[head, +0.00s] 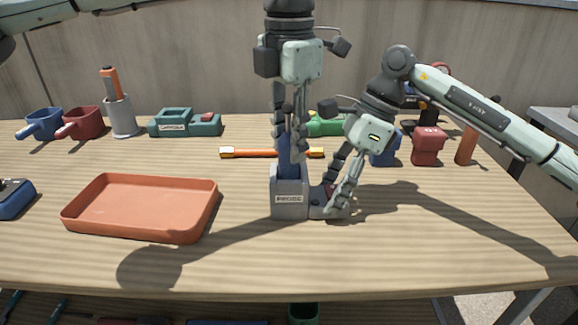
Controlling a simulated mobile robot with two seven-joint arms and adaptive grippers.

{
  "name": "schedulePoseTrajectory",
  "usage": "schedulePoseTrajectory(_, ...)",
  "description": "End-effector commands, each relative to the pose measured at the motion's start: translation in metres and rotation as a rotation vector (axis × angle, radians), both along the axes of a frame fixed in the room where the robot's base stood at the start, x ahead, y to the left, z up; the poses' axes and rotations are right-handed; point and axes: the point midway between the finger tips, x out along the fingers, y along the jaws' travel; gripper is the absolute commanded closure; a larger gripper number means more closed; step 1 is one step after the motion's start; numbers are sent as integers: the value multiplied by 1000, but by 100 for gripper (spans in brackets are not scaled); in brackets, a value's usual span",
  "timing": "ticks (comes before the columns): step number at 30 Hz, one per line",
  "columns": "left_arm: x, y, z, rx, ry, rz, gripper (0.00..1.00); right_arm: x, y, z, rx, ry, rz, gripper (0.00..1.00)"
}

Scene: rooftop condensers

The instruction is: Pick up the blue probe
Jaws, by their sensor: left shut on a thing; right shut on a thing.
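The blue probe (287,148) stands upright at the middle of the table, its lower end inside a grey holder (289,203) with a small label that seems to read PROBE. My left gripper (290,150) comes down from above and is shut on the probe just over the holder's mouth. My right gripper (335,203) reaches down from the right and is shut on the low foot of the holder, beside a small red part. The fingers hide much of the probe and of the foot.
An empty orange tray (140,234) lies to the left. Behind stand blue (45,122) and red (82,124) scoops, a grey cup (122,117) with an orange tool, a green box (172,125), an orange bar (255,153) and a red block (427,147). The table front is clear.

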Motion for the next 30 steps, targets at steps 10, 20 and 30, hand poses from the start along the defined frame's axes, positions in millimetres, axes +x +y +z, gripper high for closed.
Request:
schedulePoseTrajectory(10,0,0,1,0,0,0,100,0,0,-1,-1,2,-1,83)
schedulePoseTrajectory(20,1,0,18,-1,-3,1,100,0,0,-1,-1,2,-1,83)
schedulePoseTrajectory(30,0,-1,83,-1,-3,-1,100,0,0,-1,-2,2,-1,83)
